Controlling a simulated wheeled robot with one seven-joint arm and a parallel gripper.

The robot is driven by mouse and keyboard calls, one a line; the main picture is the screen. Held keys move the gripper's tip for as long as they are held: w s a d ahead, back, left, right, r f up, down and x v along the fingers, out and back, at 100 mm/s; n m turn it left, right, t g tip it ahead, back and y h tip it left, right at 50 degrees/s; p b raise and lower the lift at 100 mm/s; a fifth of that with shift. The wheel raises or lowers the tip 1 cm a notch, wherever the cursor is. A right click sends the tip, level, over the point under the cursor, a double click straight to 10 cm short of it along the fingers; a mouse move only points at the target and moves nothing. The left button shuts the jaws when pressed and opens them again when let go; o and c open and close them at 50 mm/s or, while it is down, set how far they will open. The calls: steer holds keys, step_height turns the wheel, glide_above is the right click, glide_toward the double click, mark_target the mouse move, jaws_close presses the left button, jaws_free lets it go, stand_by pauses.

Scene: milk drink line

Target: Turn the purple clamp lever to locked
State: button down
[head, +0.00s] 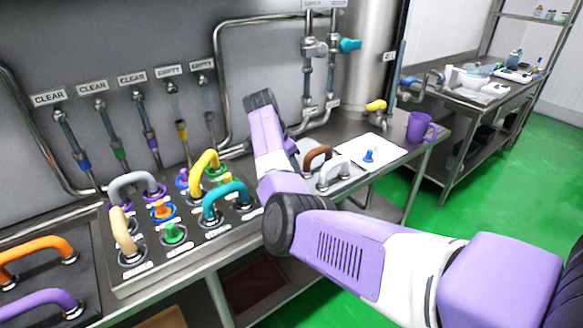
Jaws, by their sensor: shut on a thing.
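The jaws of my gripper are not visible; my purple forearm and dark wrist stand in front of the bench and cover part of it. A panel (206,240) on the bench holds arched hoses, ports and coloured fittings. A purple fitting (182,180) sits toward its back, and a purple ring is around one foot of the grey arched hose (135,181). I cannot tell which purple part is the clamp lever, or whether it is locked; it may be hidden behind my arm.
A teal hose (226,195) and a yellow hose (204,160) arch up from the panel. Labelled hoses hang on the back wall. A purple mug (420,127) stands right of a white mat (385,158). Green floor is clear at right.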

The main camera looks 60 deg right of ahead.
steer(key=shift+r, duration=0.1)
steer(key=c, duration=1)
jaws_free()
steer(key=shift+o, duration=0.2)
steer(key=shift+b+v, duration=0.65)
steer(key=shift+v, duration=3.25)
